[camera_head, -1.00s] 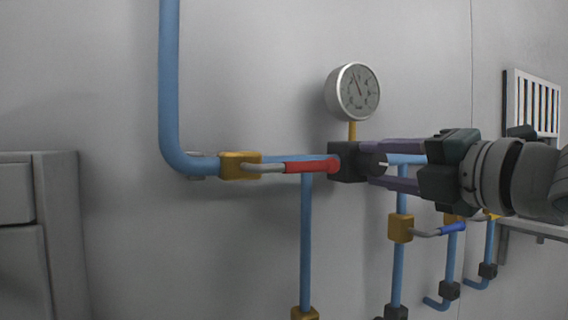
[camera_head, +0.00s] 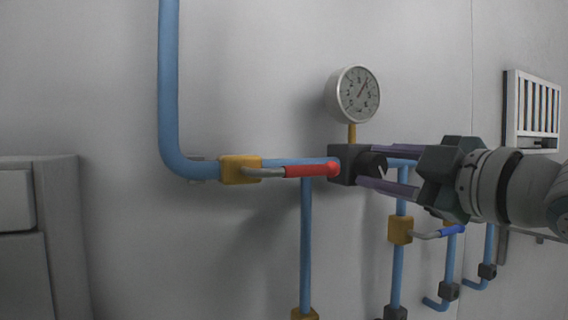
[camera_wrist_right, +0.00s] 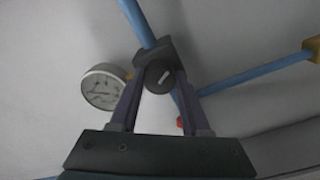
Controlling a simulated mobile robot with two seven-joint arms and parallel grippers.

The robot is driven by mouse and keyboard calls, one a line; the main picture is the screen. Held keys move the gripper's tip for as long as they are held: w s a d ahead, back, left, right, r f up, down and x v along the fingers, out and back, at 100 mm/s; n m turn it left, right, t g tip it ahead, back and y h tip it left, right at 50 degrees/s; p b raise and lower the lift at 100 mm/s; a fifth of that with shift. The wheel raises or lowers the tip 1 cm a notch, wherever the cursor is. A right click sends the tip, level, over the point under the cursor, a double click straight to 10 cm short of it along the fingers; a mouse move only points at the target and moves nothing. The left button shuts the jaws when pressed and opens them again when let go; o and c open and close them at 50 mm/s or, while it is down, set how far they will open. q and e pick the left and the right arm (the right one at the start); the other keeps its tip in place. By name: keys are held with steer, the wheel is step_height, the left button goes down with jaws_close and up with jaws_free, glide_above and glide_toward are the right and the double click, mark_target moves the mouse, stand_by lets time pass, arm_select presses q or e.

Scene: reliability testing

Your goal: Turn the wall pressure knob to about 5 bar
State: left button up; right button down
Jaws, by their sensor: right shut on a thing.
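The pressure knob (camera_head: 374,166) is a dark round knob with a white mark, on the right face of a black block (camera_head: 346,163) on the blue pipe. The round gauge (camera_head: 358,94) stands above the block on a yellow stem; its needle points up and to the right. My right gripper (camera_head: 376,168) comes in from the right with its purple fingers on either side of the knob, shut on it. In the right wrist view the knob (camera_wrist_right: 159,76) sits between the fingertips, its white mark tilted. The gauge (camera_wrist_right: 103,88) shows at the left there. My left gripper is not in view.
A red-handled valve (camera_head: 311,170) lies on the pipe left of the block. A blue-handled valve (camera_head: 452,230) and several pipes are below the right arm. A grey cabinet (camera_head: 62,230) stands at the left. A white slatted rack (camera_head: 536,112) is on the wall at the right.

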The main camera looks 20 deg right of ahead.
steer(key=shift+m, duration=1)
steer(key=shift+c, duration=1.8)
jaws_free()
steer(key=shift+s, duration=0.1)
